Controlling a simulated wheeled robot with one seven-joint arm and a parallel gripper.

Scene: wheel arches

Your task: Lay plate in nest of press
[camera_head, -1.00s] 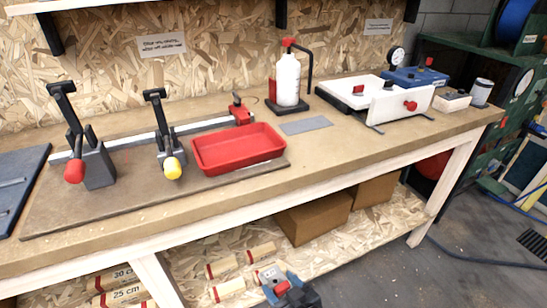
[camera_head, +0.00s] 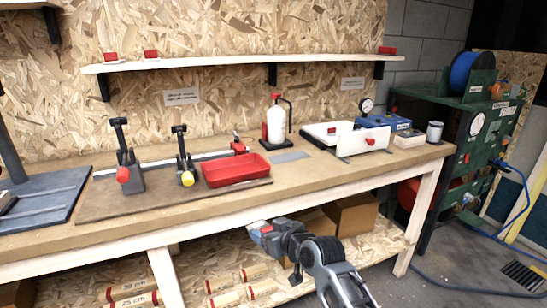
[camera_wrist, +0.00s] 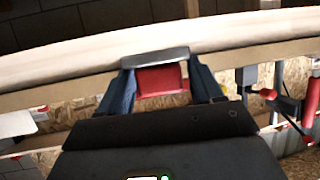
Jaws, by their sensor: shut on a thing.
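My gripper (camera_head: 262,228) is in front of the bench, below the level of its top, over the lower shelf. In the wrist view my gripper (camera_wrist: 160,75) is shut on a piece with a silvery edge and a red face, which looks like the plate (camera_wrist: 160,80). Two dark upright lever devices stand on a brown board at the bench's left; they look like presses. One press (camera_head: 130,178) has a red knob, the other press (camera_head: 184,160) a yellow knob. Their nests cannot be made out.
A red tray (camera_head: 235,171) lies right of the levers. A grey flat sheet (camera_head: 288,156), a white bottle (camera_head: 276,125) and a white fixture (camera_head: 362,140) stand farther right. The bench front rail (camera_head: 210,228) is close behind my gripper. Boxes (camera_head: 352,215) are on the lower shelf.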

